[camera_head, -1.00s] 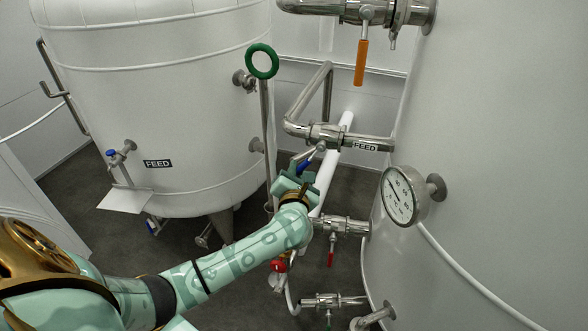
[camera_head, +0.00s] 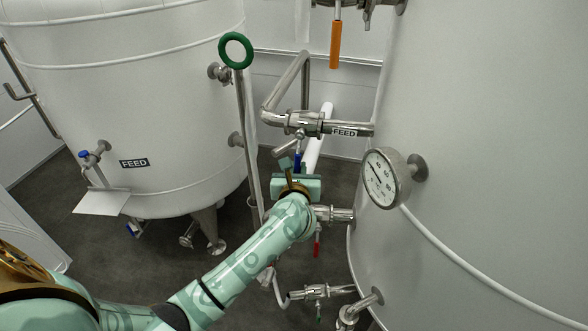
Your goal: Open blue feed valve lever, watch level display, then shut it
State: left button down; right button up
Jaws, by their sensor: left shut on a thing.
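The blue feed valve lever (camera_head: 298,159) hangs below a steel valve (camera_head: 307,124) on the pipe marked FEED, which runs into the large right tank. My left gripper (camera_head: 292,168) is shut on the lever, just below the valve body. The gripper hides most of the blue handle. The level display is a round dial (camera_head: 383,178) on the right tank. Its numbers show, with the needle toward the upper left, but its exact reading is too small to tell. My right gripper is out of view.
An orange lever (camera_head: 335,46) hangs at the top. A green ring handle (camera_head: 236,50) on a long rod stands left of the feed valve. A red lever (camera_head: 317,243) hangs below my gripper. The left tank (camera_head: 130,110) carries another FEED label and a small blue-handled valve.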

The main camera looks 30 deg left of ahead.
pick_arm(q)
jog(key=shift+d, duration=0.1)
dwell(0.3)
jog(key=c, duration=1.4)
grip_release()
jog(key=v, duration=1.6)
jog(key=shift+s, duration=0.15)
jog(key=shift+d+r, duration=0.1)
